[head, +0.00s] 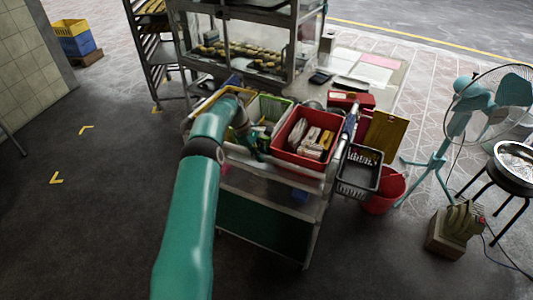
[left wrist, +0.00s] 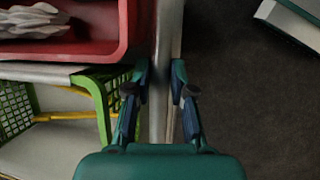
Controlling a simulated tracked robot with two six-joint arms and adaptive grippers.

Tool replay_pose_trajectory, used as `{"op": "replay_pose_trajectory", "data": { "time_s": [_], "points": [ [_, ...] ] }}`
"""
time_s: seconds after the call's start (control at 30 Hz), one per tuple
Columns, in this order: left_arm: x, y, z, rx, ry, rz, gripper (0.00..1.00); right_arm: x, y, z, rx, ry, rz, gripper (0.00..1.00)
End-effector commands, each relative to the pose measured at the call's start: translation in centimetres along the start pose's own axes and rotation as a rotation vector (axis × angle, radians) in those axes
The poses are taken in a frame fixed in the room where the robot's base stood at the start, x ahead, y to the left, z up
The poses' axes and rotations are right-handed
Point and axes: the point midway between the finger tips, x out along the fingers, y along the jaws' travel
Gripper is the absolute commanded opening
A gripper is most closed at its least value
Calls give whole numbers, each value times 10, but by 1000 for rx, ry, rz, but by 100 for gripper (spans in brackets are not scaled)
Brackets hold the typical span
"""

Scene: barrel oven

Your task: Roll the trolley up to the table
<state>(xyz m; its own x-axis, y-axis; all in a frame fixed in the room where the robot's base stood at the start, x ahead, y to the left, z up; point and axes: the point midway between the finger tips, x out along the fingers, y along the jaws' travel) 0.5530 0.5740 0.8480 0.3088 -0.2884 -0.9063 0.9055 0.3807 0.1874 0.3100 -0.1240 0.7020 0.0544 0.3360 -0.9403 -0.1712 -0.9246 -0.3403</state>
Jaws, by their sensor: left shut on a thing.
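The trolley (head: 262,180) is a metal cart with a green lower panel, topped with baskets and tubs. My left arm reaches to its near-left side in the head view, where the gripper (head: 256,150) is partly hidden among the baskets. In the left wrist view the gripper (left wrist: 163,80) is shut on the trolley's metal rail (left wrist: 160,125), one finger on each side. The table (head: 398,72), with papers and dark items on it, stands behind the trolley, beside a glass cabinet of food. Whether trolley and table touch is hidden. My right gripper is not in view.
A red tub (head: 283,143) and a green basket (head: 267,112) sit on the trolley. A dark basket (head: 358,186) hangs at its right, near a red bucket (head: 384,201). A teal fan (head: 447,140) and black stool (head: 490,180) stand right. The left floor is mostly clear.

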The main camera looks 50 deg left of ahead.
Motion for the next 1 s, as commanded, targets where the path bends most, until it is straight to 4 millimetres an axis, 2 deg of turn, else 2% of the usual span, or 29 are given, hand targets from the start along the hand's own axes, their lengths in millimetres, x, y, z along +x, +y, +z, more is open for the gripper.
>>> {"op": "replay_pose_trajectory", "data": {
  "time_s": [0.3, 0.33, 0.47, 0.8, 1.0],
  "points": [
    [0, 8, 4, 7, 8, 15, 0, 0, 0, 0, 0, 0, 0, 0],
    [0, 8, 4, 8, 8, 15, 26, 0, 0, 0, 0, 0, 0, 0],
    [1, 8, 5, 9, 7, 14, 47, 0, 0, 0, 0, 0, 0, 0],
    [1, 7, 6, 11, 4, 6, 47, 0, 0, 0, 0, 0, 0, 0],
    [-15, 8, 6, 11, 5, 8, 47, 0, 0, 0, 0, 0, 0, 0]
  ]
}}
